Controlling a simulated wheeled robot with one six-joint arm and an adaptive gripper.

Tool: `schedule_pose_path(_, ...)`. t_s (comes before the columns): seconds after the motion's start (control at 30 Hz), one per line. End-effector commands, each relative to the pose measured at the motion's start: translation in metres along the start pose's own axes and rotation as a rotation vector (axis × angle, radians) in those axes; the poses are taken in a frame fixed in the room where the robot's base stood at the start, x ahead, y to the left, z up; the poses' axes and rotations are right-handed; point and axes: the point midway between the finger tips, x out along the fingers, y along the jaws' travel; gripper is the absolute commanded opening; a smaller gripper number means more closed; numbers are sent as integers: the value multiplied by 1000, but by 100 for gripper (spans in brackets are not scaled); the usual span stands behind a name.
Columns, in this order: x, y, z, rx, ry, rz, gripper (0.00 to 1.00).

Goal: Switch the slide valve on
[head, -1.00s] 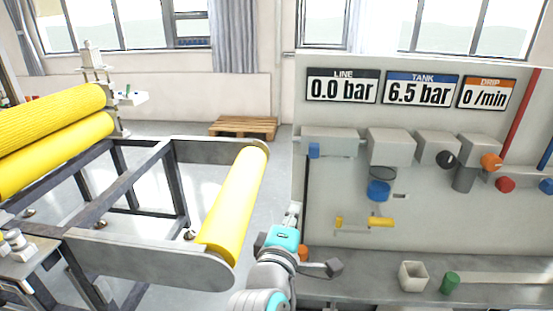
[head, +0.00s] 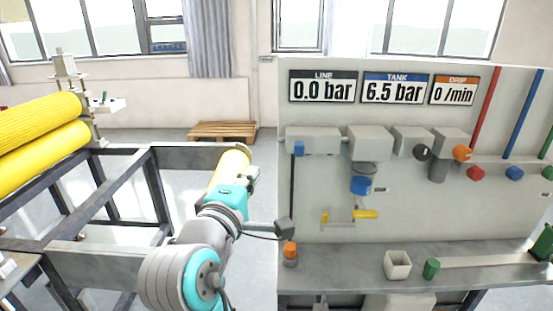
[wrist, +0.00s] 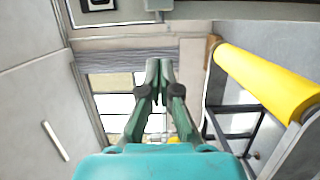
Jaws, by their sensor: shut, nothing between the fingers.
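A grey panel board on the right carries a row of grey blocks. A small blue block (head: 299,148) sits at the left end of the row, on the leftmost grey body (head: 314,140); it looks like the slide valve's sliding part, but I cannot tell for certain. The LINE display (head: 322,87) reads 0.0 bar and the TANK display (head: 395,88) reads 6.5 bar. My gripper (wrist: 160,64) is shut and empty in the wrist view, pointing towards the windows. In the head view it is left of the board, apart from the blue block, largely hidden by my arm.
A yellow handle (head: 365,214), a blue bowl (head: 361,185) and an orange knob (head: 462,152) project from the board. A white cup (head: 397,265) and a green cylinder (head: 431,268) stand on the ledge. A yellow roller (wrist: 265,82) on a frame is close right of my gripper in the wrist view.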

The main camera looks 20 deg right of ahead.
Motion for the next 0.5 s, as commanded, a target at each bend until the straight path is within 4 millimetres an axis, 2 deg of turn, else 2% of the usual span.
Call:
schedule_pose_path(0.17,18,0,1,0,-3,1,0)
schedule_pose_path(0.5,80,0,1,-1,-4,0,0)
